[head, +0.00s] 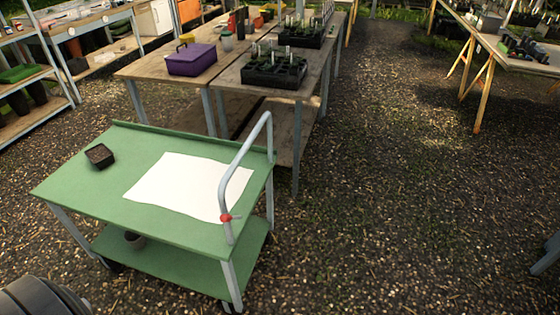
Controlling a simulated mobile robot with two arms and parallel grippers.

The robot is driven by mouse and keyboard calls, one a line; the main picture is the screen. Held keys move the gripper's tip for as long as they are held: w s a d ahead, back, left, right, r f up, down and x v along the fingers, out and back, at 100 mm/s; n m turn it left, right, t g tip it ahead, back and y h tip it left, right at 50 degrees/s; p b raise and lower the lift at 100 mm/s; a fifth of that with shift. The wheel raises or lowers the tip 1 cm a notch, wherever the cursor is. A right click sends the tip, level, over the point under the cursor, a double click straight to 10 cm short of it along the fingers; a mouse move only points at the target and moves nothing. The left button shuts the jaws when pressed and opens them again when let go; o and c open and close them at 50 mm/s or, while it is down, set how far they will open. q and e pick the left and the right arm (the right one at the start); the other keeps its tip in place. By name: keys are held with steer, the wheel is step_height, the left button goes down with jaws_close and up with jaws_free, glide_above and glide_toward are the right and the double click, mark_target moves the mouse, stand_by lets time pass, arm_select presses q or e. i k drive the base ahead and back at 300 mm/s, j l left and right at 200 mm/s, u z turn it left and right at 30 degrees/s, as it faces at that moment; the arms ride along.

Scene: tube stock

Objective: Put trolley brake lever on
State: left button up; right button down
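A green two-tier trolley (90,190) stands on the gravel at the lower left. Its grey tubular handle (241,149) rises at the right end of the top. A small brake lever with a red hub (226,218) sits low on the handle's near post, with a short thin arm pointing right. Whether the brake is on or off I cannot tell. Neither of my grippers shows in the head view.
A white sheet (180,182) and a small dark tray (99,156) lie on the trolley top. A pot (135,240) stands on its lower shelf. Wooden tables, one with a purple box (191,59), stand behind. Gravel (390,200) to the right is clear.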

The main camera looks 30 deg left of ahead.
mark_target(224, 218)
steer(key=u, duration=1.05)
